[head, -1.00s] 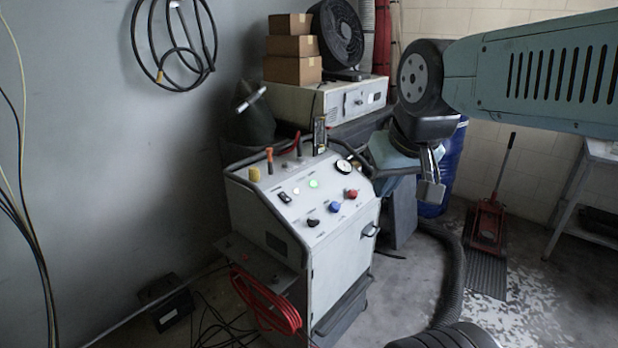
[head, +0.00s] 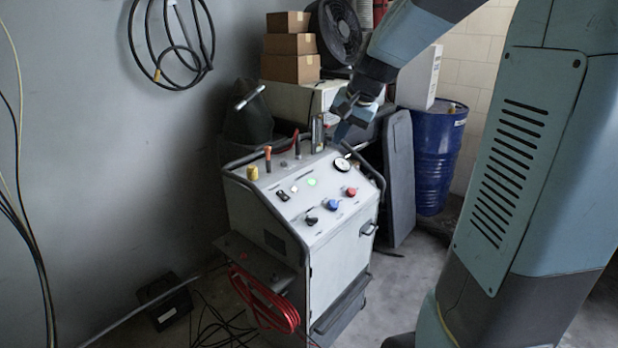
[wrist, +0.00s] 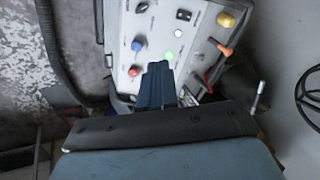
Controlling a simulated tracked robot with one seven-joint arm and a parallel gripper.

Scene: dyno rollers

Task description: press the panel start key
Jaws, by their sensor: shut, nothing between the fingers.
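The control panel (head: 300,212) is the sloped white top of a wheeled cabinet. It carries a lit green button (head: 312,182), a small white button (head: 294,189), a black rocker switch (head: 283,196), a red knob (head: 351,191), a blue knob (head: 333,205) and a black knob (head: 311,220). The labels are too small to read, so I cannot tell which is the start key. My gripper (head: 341,131) is shut and empty, above the panel's back edge near the gauge. In the wrist view its fingers (wrist: 156,72) point toward the panel, beside the green button (wrist: 168,56).
A tubular rail (head: 377,180) edges the cabinet. Boxes (head: 292,44) and a fan are behind, a blue drum (head: 436,160) to the right.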

